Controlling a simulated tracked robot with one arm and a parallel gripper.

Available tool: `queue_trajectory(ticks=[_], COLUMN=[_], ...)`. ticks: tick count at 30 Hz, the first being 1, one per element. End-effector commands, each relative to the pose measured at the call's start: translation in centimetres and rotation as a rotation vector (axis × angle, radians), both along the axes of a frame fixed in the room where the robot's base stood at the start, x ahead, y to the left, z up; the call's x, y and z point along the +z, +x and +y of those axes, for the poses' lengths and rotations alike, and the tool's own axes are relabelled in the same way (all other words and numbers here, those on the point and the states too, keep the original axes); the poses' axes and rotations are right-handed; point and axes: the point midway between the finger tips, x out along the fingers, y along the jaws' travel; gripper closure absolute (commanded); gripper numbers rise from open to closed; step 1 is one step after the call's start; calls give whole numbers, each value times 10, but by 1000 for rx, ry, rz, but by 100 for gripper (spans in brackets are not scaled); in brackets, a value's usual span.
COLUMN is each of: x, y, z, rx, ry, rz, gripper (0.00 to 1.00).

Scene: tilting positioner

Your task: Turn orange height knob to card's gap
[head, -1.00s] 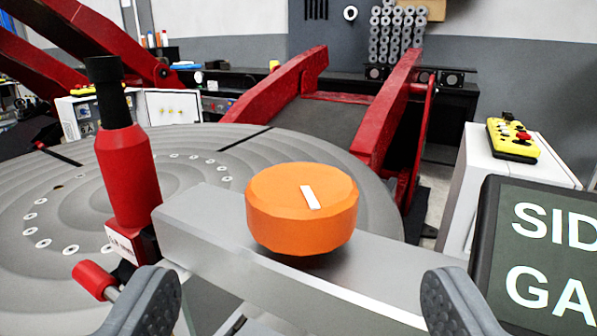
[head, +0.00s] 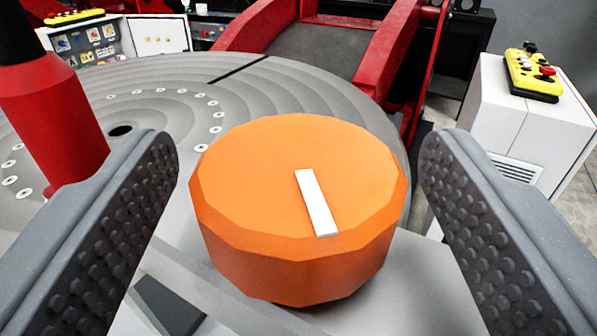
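The orange height knob (head: 260,180) sits on a grey metal bar (head: 425,275) in the middle of the head view. A white pointer mark (head: 317,203) on its top runs from near the centre toward the near rim, slightly right. My gripper (head: 300,180) is open, with one grey studded finger on each side of the knob. The card is not in view now.
A red torch-like cylinder (head: 50,120) with a black top stands close at left. Behind is the round grey positioner table (head: 150,85) with red arms (head: 390,50). A white cabinet (head: 520,120) with a yellow control box (head: 533,75) stands at right.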

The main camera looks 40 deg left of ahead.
Motion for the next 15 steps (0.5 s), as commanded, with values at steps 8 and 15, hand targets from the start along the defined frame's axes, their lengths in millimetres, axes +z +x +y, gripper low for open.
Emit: queue_trajectory(ticks=[8, 15], x=[0, 2], y=[0, -1], z=[0, 1], rx=[-1, -22], ry=[1, -1], rz=[1, 1], gripper=[73, 73])
